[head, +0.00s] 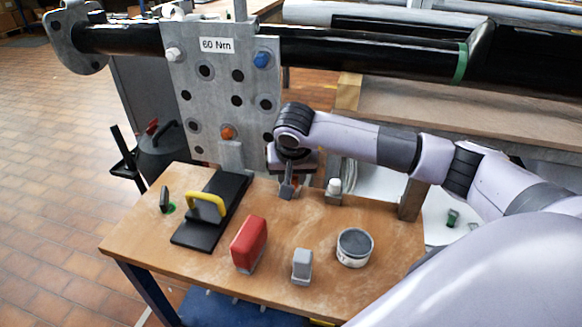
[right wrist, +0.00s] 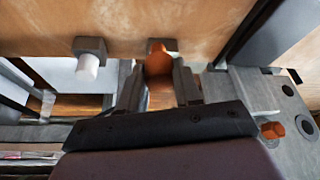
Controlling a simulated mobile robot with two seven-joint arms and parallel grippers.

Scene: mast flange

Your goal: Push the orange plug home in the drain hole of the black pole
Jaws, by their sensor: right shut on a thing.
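The orange plug (right wrist: 158,60) shows in the right wrist view between the fingertips of my right gripper (right wrist: 159,82), which is shut on it. A small grey block (right wrist: 170,44) lies right behind the plug; I cannot tell whether the plug still sits in it. In the head view my right gripper (head: 287,182) points down low over the table's back edge, beside the flange plate, and the plug is hidden there. The black pole (head: 370,52) runs across the top of the head view, with a green ring near its right part. I cannot make out its drain hole. My left gripper is not in view.
A plate (head: 215,85) marked 60 Nm carries a blue bolt (head: 262,60) and an orange bolt (head: 227,132). The wooden table (head: 200,262) holds a white-topped plug (head: 334,186), a yellow handle (head: 207,200), a red block (head: 249,243), a grey block (head: 302,265) and a tin (head: 354,247).

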